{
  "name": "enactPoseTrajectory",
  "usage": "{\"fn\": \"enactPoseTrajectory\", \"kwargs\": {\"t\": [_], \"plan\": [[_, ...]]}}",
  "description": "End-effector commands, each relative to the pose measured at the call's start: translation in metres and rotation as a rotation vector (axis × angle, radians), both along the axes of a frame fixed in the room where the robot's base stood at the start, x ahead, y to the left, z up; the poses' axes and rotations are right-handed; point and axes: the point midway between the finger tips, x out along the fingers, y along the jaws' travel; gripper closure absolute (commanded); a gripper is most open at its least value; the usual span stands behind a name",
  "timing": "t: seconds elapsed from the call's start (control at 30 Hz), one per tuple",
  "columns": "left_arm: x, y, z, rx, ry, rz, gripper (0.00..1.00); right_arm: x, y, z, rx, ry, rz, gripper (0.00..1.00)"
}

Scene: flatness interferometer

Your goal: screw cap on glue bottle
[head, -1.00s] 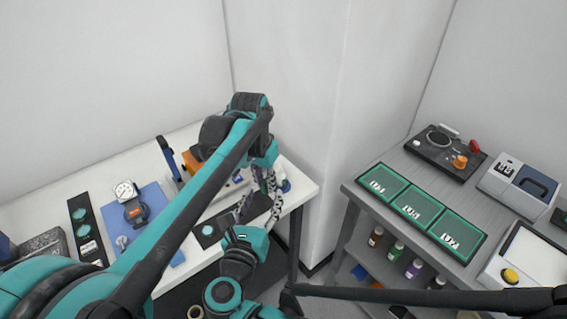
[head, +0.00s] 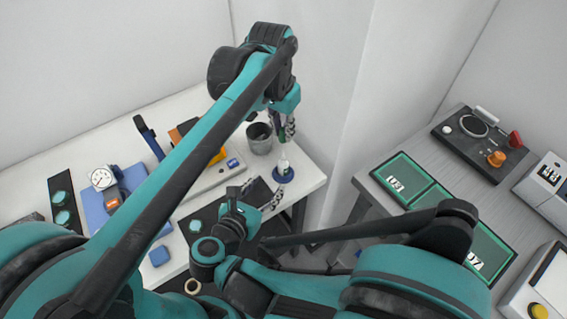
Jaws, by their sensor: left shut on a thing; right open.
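A small pale bottle (head: 284,164), which looks like the glue bottle, stands upright on a round blue base (head: 284,177) near the white table's right corner. My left gripper (head: 287,137) points down just above the bottle. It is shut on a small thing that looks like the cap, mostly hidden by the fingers. I cannot tell whether the cap touches the bottle's top. My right gripper (head: 275,199) is open and empty, low and just in front of the bottle, its fingers pointing up toward the base.
A pale instrument (head: 210,180) and a blue mat (head: 98,215) with a dial gauge (head: 103,178) lie to the left. A grey bench (head: 440,165) with green-edged trays (head: 405,180) stands at the right.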

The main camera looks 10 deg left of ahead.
Motion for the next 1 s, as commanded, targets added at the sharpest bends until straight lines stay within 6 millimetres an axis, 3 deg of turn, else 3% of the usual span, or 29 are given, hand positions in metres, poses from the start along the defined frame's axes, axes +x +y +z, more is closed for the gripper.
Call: {"fn": "enactPoseTrajectory", "kwargs": {"t": [0.27, 0.7, 1.0], "plan": [[0.000, 0.000, 0.000, 0.000, 0.000, 0.000, 0.90, 0.018, -0.004, -0.007, 0.001, 0.000, -0.004, 0.48], [0.000, 0.000, 0.000, 0.000, 0.000, 0.000, 0.90, 0.089, -0.022, -0.037, 0.000, -0.001, -0.002, 0.48], [0.000, 0.000, 0.000, 0.000, 0.000, 0.000, 0.90, 0.108, -0.026, -0.045, 0.000, -0.001, 0.000, 0.48]]}}
